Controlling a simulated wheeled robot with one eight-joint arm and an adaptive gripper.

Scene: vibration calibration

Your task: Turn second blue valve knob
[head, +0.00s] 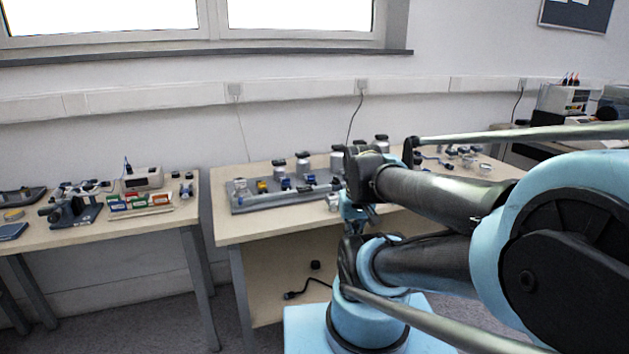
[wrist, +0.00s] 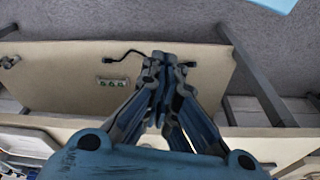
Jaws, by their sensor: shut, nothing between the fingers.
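The calibration rig (head: 250,206) is a grey plate on the middle table. A yellow knob (head: 262,186) and a blue valve knob (head: 286,183) show on it. Another small blue part (head: 309,178) sits to their right and may be a second blue knob; it is too small to be sure. My arm covers the rig's right end. My gripper (wrist: 162,62) is shut and empty in the wrist view, with the table's lower shelf behind its fingers. In the head view its end is near the table's front edge, partly hidden by my arm. No knob shows in the wrist view.
The middle table's front edge (head: 270,234) is bare. Its lower shelf (wrist: 75,75) holds a cable (wrist: 125,55) and a socket strip (wrist: 112,82). The left table (head: 110,226) carries coloured blocks and instruments. Several dark-capped containers stand behind the rig.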

